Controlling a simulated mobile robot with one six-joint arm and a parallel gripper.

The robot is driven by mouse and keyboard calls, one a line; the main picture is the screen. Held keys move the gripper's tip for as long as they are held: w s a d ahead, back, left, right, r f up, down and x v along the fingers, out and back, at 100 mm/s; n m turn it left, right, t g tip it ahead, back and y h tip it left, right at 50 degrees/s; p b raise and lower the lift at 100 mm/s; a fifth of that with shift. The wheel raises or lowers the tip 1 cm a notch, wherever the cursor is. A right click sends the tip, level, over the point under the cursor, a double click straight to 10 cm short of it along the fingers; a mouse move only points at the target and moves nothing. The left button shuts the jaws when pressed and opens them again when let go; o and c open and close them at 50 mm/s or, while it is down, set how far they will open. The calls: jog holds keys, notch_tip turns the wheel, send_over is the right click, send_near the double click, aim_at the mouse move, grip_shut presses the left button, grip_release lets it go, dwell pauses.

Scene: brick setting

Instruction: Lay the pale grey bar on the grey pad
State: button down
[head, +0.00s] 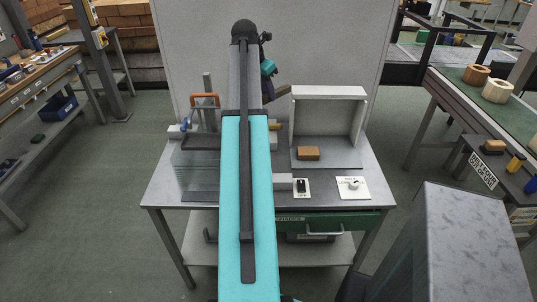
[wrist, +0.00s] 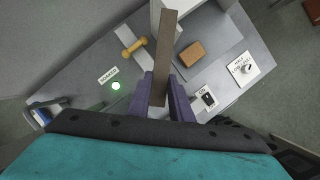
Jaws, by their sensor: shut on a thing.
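My gripper (wrist: 164,88) shows in the wrist view with its two purple fingers shut on a long, narrow bar (wrist: 165,45). The bar looks grey-brown here, not clearly pale grey, and sticks out well beyond the fingertips over the bench. I cannot single out the grey pad with certainty; a flat grey surface (head: 345,158) lies in the open white box, under a brown block (head: 308,153).
The bench (head: 165,188) also carries a switch panel (head: 302,187) and a knob panel (head: 353,187). The white box's raised walls (head: 328,92) stand at the right.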

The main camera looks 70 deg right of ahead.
notch_tip(320, 180, down, 23)
jog(key=p, duration=0.5)
dwell(0.4)
jog(key=shift+f+p, duration=0.5)
jog(key=shift+f, duration=1.65)
jog(key=shift+f, duration=0.1)
jog(key=c, duration=1.6)
grip_release()
jog(key=shift+r, duration=0.2)
jog(key=shift+b+v, duration=1.4)
jog(key=shift+v, duration=4.55)
